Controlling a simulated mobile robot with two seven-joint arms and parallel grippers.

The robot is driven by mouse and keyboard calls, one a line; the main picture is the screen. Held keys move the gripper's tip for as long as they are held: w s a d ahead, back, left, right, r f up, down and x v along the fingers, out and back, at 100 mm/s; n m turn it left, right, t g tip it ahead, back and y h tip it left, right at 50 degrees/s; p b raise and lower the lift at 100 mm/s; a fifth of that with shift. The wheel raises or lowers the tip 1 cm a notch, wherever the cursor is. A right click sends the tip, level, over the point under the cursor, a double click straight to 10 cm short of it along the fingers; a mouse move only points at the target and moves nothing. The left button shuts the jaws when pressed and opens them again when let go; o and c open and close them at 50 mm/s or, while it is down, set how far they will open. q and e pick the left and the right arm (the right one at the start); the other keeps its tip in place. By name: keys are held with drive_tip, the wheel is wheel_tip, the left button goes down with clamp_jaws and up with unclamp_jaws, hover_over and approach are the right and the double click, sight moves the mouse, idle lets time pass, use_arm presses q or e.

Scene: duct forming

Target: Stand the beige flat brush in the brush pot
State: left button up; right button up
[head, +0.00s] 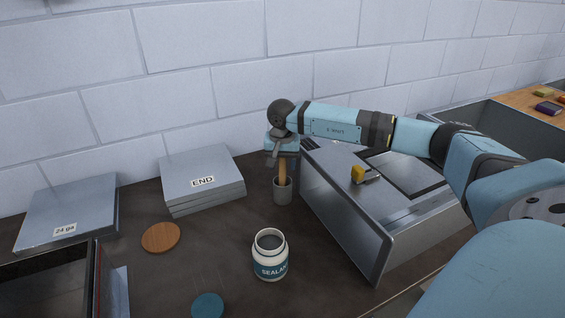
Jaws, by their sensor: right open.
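The beige flat brush (283,171) stands upright with its lower end inside the small grey brush pot (283,195), near the middle of the bench. The pot's wall hides that lower end. My right gripper (277,162) points down from above at the upper part of the brush; its jaws are open. The gripper covers the brush's top, and I cannot tell whether a finger touches it. My left gripper is not in view.
A white sealant jar (270,262) stands open in front of the pot. A grey metal duct piece (345,225) is close on the right. Stacked sheets (205,175), a wooden disc (161,237) and a teal lid (207,305) lie left. A brick wall (200,90) stands behind.

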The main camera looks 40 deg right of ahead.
wheel_tip(320, 180, up, 14)
drive_tip(key=a, duration=0.1)
drive_tip(key=shift+s, duration=0.45)
drive_tip(key=shift+f, duration=0.15)
idle(0.4)
